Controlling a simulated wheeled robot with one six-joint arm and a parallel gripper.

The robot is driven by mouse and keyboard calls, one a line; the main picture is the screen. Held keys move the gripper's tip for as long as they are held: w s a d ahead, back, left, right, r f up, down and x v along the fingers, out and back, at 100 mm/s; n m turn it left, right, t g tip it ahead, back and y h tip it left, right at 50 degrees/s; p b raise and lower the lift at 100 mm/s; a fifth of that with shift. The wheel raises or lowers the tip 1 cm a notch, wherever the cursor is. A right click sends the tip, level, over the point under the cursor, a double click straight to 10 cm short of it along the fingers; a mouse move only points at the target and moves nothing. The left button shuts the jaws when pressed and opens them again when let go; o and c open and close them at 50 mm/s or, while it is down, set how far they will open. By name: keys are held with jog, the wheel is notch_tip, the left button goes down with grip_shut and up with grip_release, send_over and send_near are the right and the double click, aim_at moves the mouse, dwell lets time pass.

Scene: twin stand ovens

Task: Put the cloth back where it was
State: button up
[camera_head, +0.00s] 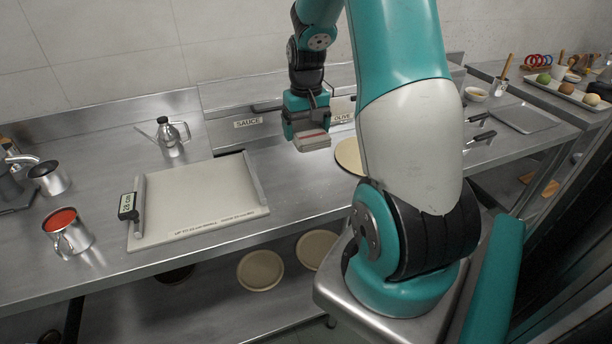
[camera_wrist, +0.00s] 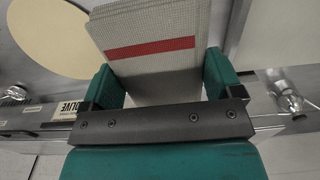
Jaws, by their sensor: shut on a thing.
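The cloth (camera_head: 311,140) is a folded, pale grey-beige piece with a red stripe. My gripper (camera_head: 307,128) is shut on it and holds it in the air above the steel counter (camera_head: 300,200), between the board and a round tan disc. In the wrist view the cloth (camera_wrist: 152,48) sits between the two teal fingers of my gripper (camera_wrist: 160,80), its red stripe running across it. The part between the fingers is partly hidden by the dark bar of the gripper.
A pale board (camera_head: 200,205) with a "28 cm" tag lies left of the cloth. The round disc (camera_head: 350,156) is partly behind my arm. A red sauce pot (camera_head: 68,232) and an oil can (camera_head: 172,137) stand left. "SAUCE" and "OLIVE" labels mark the back. Bare counter shows beneath the gripper.

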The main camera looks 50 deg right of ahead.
aim_at(306, 182)
notch_tip(306, 182, down, 14)
jog(key=shift+f+p, duration=0.1)
jog(key=shift+p, duration=0.8)
jog(key=shift+f, duration=0.2)
jog(key=o, duration=0.8)
jog(key=shift+c, duration=0.2)
jog(key=shift+r, duration=0.15)
